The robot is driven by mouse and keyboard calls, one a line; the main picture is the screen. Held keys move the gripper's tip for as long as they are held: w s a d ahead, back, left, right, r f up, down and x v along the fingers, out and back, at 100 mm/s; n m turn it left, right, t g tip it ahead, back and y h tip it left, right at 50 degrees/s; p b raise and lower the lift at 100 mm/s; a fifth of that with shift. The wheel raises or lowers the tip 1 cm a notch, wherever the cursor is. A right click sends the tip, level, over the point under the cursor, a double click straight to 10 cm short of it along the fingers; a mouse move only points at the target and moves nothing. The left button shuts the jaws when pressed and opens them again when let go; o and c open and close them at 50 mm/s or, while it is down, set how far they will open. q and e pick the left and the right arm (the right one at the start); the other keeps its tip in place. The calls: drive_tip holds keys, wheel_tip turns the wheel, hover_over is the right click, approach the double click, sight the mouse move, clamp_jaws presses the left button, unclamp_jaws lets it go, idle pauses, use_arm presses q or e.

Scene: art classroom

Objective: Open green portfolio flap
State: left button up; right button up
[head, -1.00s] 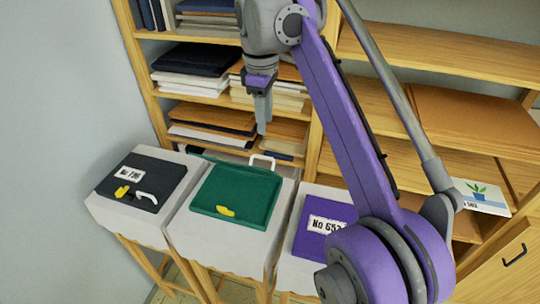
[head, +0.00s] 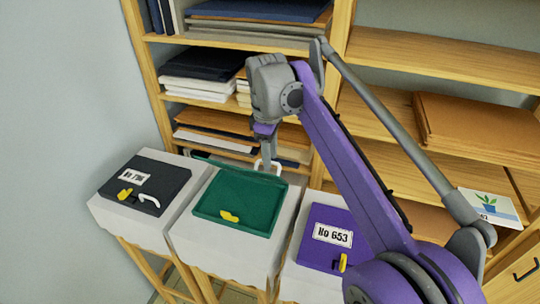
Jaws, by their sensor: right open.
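The green portfolio (head: 240,202) lies on the middle pale-topped stand, between a black and a purple one. Its shallow rimmed inside shows, with a yellow clasp (head: 229,216) at the front edge. The green flap (head: 222,167) shows as a thin strip along the back, seen nearly edge-on, so its exact angle is hard to tell. A white handle (head: 279,166) stands up at that back edge. My right gripper (head: 267,164) is open, pointing down at the back edge beside the handle; whether it touches is unclear. My left gripper is out of view.
The black portfolio (head: 150,180) with its white handle is on the left stand. The purple portfolio (head: 323,250) is on the right stand, below my arm. A wooden shelf (head: 403,47) with stacked boards stands close behind.

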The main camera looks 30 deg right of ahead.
clamp_jaws()
idle(1.4)
